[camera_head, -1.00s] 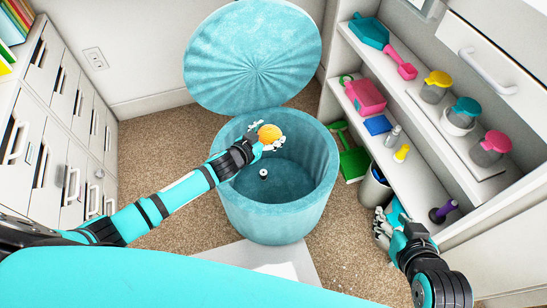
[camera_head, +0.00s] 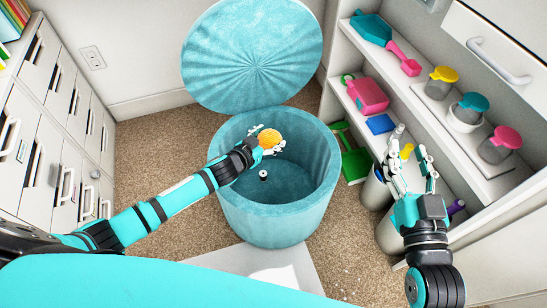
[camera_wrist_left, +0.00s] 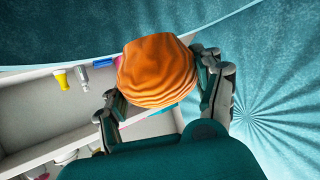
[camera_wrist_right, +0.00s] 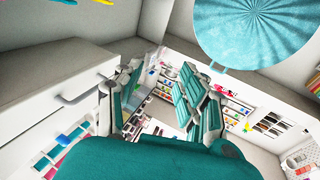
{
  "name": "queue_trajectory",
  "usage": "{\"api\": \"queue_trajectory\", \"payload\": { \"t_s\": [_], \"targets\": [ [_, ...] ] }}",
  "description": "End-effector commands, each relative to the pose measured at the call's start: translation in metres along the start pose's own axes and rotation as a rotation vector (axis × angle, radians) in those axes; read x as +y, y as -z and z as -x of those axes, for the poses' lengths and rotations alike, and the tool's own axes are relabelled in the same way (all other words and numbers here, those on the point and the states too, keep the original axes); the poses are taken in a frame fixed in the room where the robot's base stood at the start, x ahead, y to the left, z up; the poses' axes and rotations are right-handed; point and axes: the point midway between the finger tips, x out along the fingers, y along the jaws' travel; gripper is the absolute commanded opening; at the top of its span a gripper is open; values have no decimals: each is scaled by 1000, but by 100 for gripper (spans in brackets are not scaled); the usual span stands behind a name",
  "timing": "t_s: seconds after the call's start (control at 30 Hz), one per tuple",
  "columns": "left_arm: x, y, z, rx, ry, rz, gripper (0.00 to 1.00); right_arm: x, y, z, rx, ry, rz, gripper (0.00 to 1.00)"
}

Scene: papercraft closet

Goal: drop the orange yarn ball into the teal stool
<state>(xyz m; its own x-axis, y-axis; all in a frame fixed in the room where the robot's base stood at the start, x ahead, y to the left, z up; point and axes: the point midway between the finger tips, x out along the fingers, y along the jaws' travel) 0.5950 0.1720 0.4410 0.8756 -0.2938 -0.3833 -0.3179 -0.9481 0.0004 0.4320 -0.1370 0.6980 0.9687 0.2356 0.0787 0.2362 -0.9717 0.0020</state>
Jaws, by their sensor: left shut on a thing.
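The orange yarn ball (camera_head: 268,143) is held by my left gripper (camera_head: 270,148) over the opening of the teal stool (camera_head: 270,218). The stool is a round open bin; its round lid (camera_head: 252,55) stands raised behind it. In the left wrist view the yarn ball (camera_wrist_left: 158,75) sits between the fingers of my left gripper (camera_wrist_left: 165,88). A small dark-and-white object (camera_head: 263,175) shows inside the stool. My right gripper (camera_head: 410,170) is open and empty in front of the shelf; its spread fingers also show in the right wrist view (camera_wrist_right: 160,105).
The white shelf (camera_head: 420,120) at right holds a teal dustpan (camera_head: 370,28), a pink box (camera_head: 367,95) and several lidded jars. A green dustpan (camera_head: 354,163) and a grey cylindrical bin (camera_head: 376,190) stand beside it. White drawers (camera_head: 50,130) line the left.

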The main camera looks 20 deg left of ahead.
Motion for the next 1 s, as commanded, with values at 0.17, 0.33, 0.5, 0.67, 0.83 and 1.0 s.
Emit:
{"api": "queue_trajectory", "payload": {
  "t_s": [0.17,0.33,0.5,0.67,0.83,1.0],
  "targets": [
    [0,-3,-2,1,0,0,35,-2,14,-1,83,4,-2,40],
    [0,-4,-2,1,0,0,35,-3,19,-1,112,6,-3,40],
    [0,-3,-2,1,0,0,35,-3,20,-1,114,6,-3,40],
    [0,-3,-2,1,0,0,80,-3,20,-1,113,6,-3,40],
    [0,-4,-2,0,0,0,96,-3,20,-1,113,6,-3,40],
    [0,-4,-2,0,0,0,96,-3,20,-1,112,6,-3,40]
  ]
}}
